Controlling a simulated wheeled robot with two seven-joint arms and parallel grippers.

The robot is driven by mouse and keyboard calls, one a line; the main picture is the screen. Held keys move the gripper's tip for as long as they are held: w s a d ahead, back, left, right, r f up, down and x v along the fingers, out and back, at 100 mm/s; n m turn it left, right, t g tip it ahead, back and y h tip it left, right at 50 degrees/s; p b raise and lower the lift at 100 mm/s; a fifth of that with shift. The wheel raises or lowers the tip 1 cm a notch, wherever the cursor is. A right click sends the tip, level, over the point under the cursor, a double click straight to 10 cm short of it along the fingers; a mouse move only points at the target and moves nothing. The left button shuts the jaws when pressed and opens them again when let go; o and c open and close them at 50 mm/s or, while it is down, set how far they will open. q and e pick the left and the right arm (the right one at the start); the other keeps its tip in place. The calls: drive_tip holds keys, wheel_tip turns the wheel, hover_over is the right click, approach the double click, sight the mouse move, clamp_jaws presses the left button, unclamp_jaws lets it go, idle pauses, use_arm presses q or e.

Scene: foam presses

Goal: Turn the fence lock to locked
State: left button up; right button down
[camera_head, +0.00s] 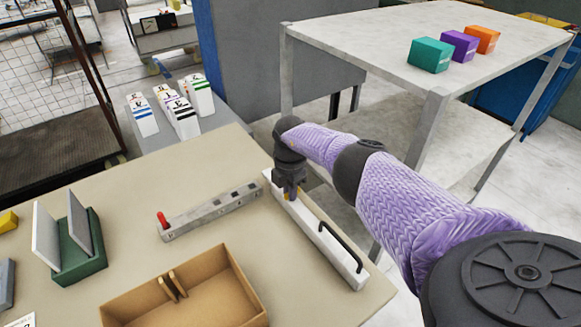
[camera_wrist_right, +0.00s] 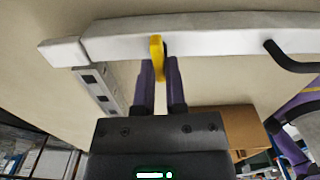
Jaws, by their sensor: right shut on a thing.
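The fence is a long white bar (camera_head: 318,240) with a black handle (camera_head: 341,247), lying along the right edge of the beige table. It also spans the top of the right wrist view (camera_wrist_right: 215,40). The fence lock is a small yellow lever (camera_wrist_right: 156,46) on the bar, near the end away from the handle. In the wrist view it points across the bar, roughly square to it. My right gripper (camera_head: 291,194) reaches down over that end and is shut on the yellow lever, its dark fingers on either side. My left gripper is out of view.
A grey bar with a red knob (camera_head: 162,220) lies left of the fence. An open cardboard box (camera_head: 237,287) and a green holder with grey plates (camera_head: 82,262) stand on the table. A grey side table (camera_head: 390,38) with coloured boxes stands behind my right arm.

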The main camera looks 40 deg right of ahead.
drive_tip(key=shift+m, duration=0.4)
idle(0.3)
drive_tip(key=c, duration=0.7)
unclamp_jaws()
wheel_tip(320, 180, up, 10)
drive_tip(key=p, duration=0.5)
